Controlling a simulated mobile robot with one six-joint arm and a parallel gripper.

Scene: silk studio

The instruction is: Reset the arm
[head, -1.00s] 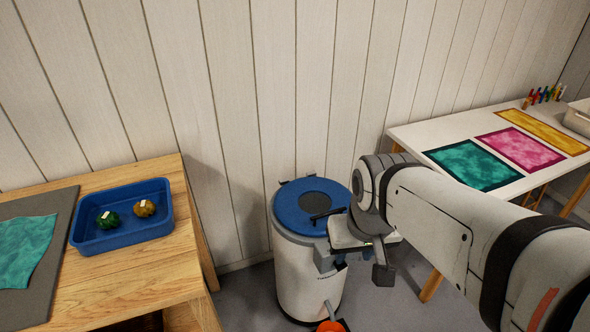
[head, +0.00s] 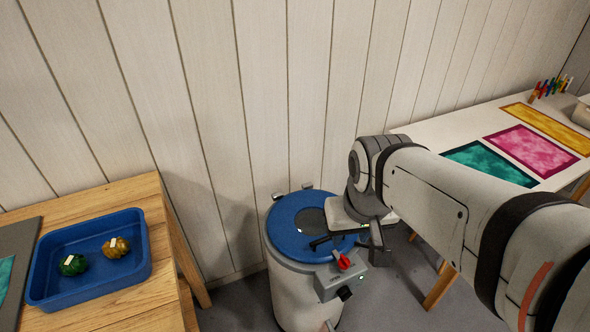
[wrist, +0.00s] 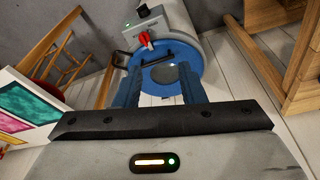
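My gripper (head: 350,243) is above the front part of a white drum-shaped vessel (head: 292,285) with a blue lid ring (head: 285,238). In the wrist view my gripper (wrist: 160,88) shows two fingers well apart, with nothing between them but the background. The lid and its dark handle (wrist: 172,58) lie beyond the fingertips there. My arm reaches in from the right in the head view. I cannot tell the exact gap between the fingers and the lid.
A control box with a red knob (head: 343,262) is on the vessel's front. At left, a wooden table (head: 140,200) holds a blue tray (head: 143,285) with a green and an amber bundle. At right, a white table (head: 445,133) carries coloured cloth panels. A plank wall stands behind.

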